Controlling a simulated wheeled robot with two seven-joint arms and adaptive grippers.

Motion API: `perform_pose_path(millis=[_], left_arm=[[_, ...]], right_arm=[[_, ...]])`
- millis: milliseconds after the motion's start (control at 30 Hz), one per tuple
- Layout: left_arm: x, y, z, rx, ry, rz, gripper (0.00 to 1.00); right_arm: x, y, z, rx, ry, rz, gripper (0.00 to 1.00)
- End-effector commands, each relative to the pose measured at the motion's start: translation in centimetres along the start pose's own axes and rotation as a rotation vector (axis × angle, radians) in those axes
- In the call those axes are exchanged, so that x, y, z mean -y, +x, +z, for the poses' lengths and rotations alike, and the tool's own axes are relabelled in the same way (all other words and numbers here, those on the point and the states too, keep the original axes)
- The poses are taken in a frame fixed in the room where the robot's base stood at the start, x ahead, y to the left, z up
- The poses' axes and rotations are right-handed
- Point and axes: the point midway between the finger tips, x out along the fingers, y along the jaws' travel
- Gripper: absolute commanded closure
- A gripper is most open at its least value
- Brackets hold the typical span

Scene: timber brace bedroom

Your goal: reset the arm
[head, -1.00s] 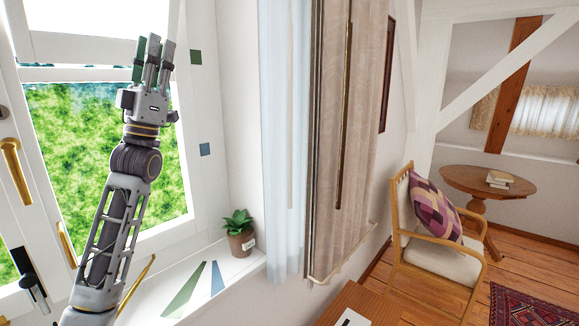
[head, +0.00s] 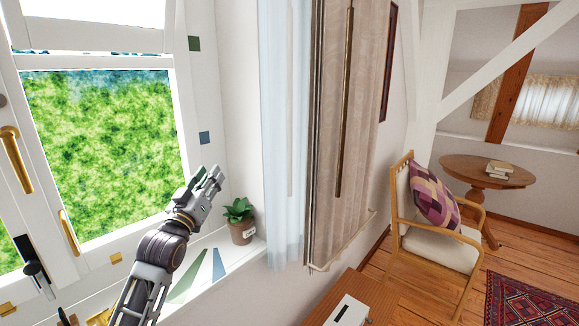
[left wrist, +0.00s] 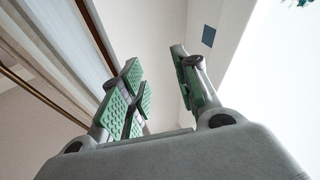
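My left gripper (head: 208,178) is above the window sill (head: 232,266), in front of the window and left of the potted plant (head: 240,222). It points up and to the right in the head view. In the left wrist view the green-padded fingers of this gripper (left wrist: 162,85) stand apart with nothing between them. My left arm comes up from the bottom left of the head view. My right gripper is not in view.
The window with brass handle (head: 17,160) is close on the left. The curtain (head: 335,130) hangs right of the sill. A wooden surface (head: 390,300) holds a white object (head: 350,311). A chair (head: 437,215) and round table (head: 470,168) stand farther right.

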Motion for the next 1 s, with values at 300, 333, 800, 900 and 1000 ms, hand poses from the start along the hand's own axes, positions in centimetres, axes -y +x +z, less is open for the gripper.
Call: perform_pose_path(millis=[300,333,800,900,1000], left_arm=[[1.0,-6.0,10.2,0.301,0.045,-0.089,0.69],[1.1,-6.7,11.1,0.33,0.05,-0.096,0.69],[1.6,-19.5,22.5,0.785,0.116,-0.183,0.69],[1.5,-22.7,24.3,0.882,0.128,-0.193,0.69],[1.4,-26.0,25.8,0.981,0.139,-0.202,0.69]], right_arm=[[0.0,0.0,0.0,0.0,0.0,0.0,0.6],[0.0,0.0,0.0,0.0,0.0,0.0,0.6],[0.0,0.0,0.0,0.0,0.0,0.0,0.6],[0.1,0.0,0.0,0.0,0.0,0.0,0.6],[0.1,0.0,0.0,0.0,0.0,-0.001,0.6]])
